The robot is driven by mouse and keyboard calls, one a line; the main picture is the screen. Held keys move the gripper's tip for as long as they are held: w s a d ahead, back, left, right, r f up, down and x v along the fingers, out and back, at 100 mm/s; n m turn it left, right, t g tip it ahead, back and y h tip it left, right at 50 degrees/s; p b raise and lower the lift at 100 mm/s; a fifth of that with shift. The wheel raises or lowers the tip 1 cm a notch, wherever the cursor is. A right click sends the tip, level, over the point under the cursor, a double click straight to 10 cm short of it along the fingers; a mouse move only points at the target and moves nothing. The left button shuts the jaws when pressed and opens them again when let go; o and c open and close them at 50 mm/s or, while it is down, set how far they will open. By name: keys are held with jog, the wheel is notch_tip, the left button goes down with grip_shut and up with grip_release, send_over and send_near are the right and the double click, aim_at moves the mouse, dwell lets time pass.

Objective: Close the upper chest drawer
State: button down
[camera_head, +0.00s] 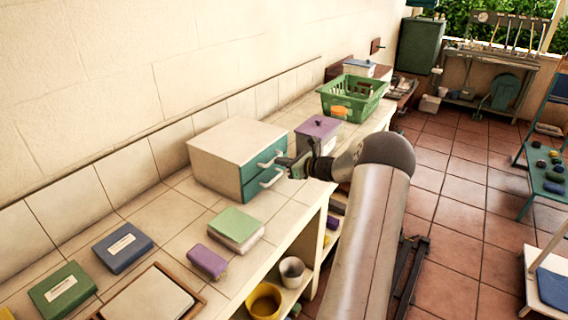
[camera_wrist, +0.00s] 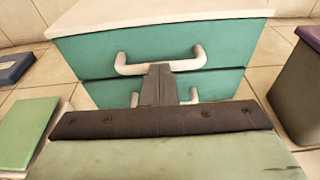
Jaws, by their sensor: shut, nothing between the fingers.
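The white chest (camera_head: 228,150) with two teal drawers stands on the tiled counter. Its upper drawer (camera_head: 254,164) has a pale bar handle, and the lower drawer (camera_head: 256,187) sits under it with a similar handle. In the wrist view the upper drawer front (camera_wrist: 90,52) looks about flush with the chest, with no clear gap. My gripper (camera_head: 283,162) is shut and empty at the upper drawer's front. In the wrist view its fingertips (camera_wrist: 159,68) overlap the middle of the upper handle (camera_wrist: 190,62); I cannot tell whether they touch it. The fingers hide part of the lower handle.
A purple-lidded canister (camera_head: 318,136) stands close right of the chest, and a green basket (camera_head: 352,98) is beyond it. A green-topped block (camera_head: 236,228), a purple block (camera_head: 207,261) and books lie on the counter nearer. The counter's front edge runs below my arm.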

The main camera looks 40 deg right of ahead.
jog(key=shift+w+a+r, duration=0.15)
jog(key=shift+w+r, duration=0.1)
jog(key=f+b+v, duration=0.1)
jog(key=b+v, duration=0.1)
jog(key=v, duration=1.2)
jog(key=s+a+n+g+y, duration=0.1)
jog(key=a+n+g, duration=0.5)
jog(key=a, duration=0.9)
jog(key=s+a+n+g+y, duration=0.2)
jog(key=a+n+g, duration=0.2)
jog(key=a+n, duration=0.75)
jog(key=s+a+n+g+h, duration=0.2)
jog(key=s+a+n+h, duration=0.2)
jog(key=s+a+n, duration=0.3)
jog(key=s+a+n+g+h, duration=0.2)
jog(key=s+a+n, duration=0.6)
jog(key=s, duration=0.5)
jog(key=shift+f+h, duration=0.4)
jog(key=shift+h, duration=0.5)
